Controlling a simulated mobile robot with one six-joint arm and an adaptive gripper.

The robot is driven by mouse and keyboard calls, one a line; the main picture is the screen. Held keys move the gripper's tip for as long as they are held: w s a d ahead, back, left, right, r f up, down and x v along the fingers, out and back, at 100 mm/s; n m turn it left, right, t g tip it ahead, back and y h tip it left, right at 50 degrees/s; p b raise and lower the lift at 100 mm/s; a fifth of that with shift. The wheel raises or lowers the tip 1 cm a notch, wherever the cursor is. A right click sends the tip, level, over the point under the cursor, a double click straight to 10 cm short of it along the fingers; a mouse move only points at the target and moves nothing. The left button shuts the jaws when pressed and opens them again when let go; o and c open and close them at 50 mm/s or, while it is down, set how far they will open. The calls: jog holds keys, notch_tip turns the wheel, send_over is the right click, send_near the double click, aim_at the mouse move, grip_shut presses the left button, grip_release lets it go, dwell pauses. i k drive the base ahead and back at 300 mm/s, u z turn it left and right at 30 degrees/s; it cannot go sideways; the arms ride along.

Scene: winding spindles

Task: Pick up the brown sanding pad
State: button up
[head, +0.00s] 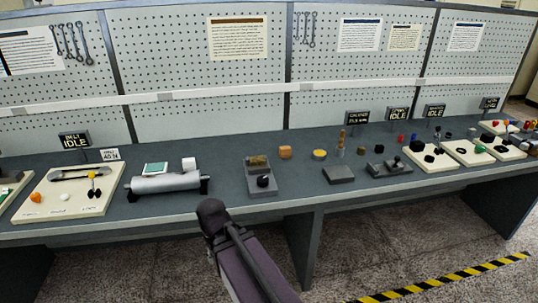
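A small brown block (258,161), which looks like the brown sanding pad, sits at the back of a grey stand (262,192) near the middle of the bench. A round black knob is in front of it on the same stand. An orange-tan block (285,152) lies just to the right, apart from the stand; at this size I cannot be sure which of the two is the pad. No gripper fingers show.
A silver roller (165,182) stands to the left, with a cream tray (88,206) beyond it. A yellow round piece (320,154) and a grey block (338,174) are to the right, then several trays. A pegboard wall (205,117) stands behind the grey bench (227,190).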

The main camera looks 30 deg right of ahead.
aim_at(285, 152)
jog(key=u, duration=0.65)
jog(key=k, duration=0.95)
jog(key=z, duration=1.25)
jog(key=i, duration=0.95)
